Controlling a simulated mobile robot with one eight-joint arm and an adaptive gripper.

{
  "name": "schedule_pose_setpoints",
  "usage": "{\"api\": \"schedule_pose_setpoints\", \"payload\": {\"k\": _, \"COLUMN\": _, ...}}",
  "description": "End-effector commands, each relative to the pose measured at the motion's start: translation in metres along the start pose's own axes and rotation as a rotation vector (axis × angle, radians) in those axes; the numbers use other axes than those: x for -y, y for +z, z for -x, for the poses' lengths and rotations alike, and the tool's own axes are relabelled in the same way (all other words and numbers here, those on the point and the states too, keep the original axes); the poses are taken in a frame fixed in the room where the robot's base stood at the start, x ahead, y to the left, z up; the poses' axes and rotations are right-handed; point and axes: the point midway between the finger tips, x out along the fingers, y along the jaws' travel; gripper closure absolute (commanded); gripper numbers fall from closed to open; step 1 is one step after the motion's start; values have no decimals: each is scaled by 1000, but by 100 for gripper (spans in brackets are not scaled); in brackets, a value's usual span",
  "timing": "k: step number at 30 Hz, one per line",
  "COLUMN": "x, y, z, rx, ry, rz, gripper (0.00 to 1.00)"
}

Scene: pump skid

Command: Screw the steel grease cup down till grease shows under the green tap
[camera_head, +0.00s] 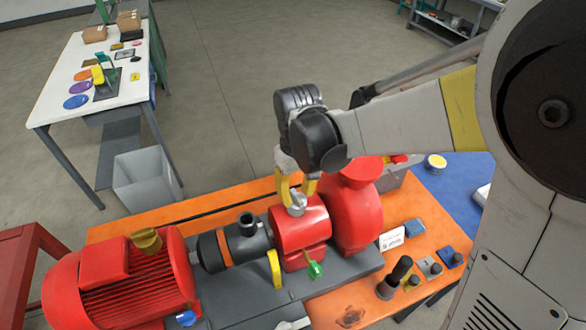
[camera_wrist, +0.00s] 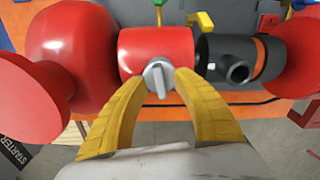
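The steel grease cup (camera_head: 297,203) stands on top of the red bearing housing (camera_head: 301,230). In the wrist view the cup (camera_wrist: 158,78) shows a raised bar across its top, running nearly up and down the picture. My gripper (camera_head: 296,187) points down from above, its yellow fingers on both sides of the cup. In the wrist view my gripper (camera_wrist: 160,80) is open, with narrow gaps beside the cup; contact is not clear. The green tap (camera_head: 314,270) is low on the housing's front. Any grease under it is too small to make out.
A red pump casing (camera_head: 357,213) stands close right of the housing. A dark coupling (camera_head: 246,243) and red motor (camera_head: 122,283) are left. A yellow lever (camera_head: 274,269) stands in front. Black knobs (camera_head: 394,278) are at right. A white table (camera_head: 65,85) is behind left.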

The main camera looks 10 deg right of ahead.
Motion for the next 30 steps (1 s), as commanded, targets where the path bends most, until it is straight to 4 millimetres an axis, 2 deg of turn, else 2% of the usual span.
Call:
{"api": "schedule_pose_setpoints", "payload": {"k": 10, "x": 0, "y": 0, "z": -4, "rx": 0, "ry": 0, "rz": 0, "gripper": 67}}
{"api": "schedule_pose_setpoints", "payload": {"k": 13, "x": 0, "y": 0, "z": -4, "rx": 0, "ry": 0, "rz": 0, "gripper": 97}}
{"api": "schedule_pose_setpoints", "payload": {"k": 14, "x": 0, "y": 0, "z": -4, "rx": 0, "ry": 0, "rz": 0, "gripper": 100}}
{"api": "schedule_pose_setpoints", "payload": {"k": 23, "x": 0, "y": 0, "z": -4, "rx": 0, "ry": 0, "rz": -13, "gripper": 100}}
{"api": "schedule_pose_setpoints", "payload": {"k": 30, "x": 0, "y": 0, "z": -5, "rx": 0, "ry": 0, "rz": -105, "gripper": 100}}
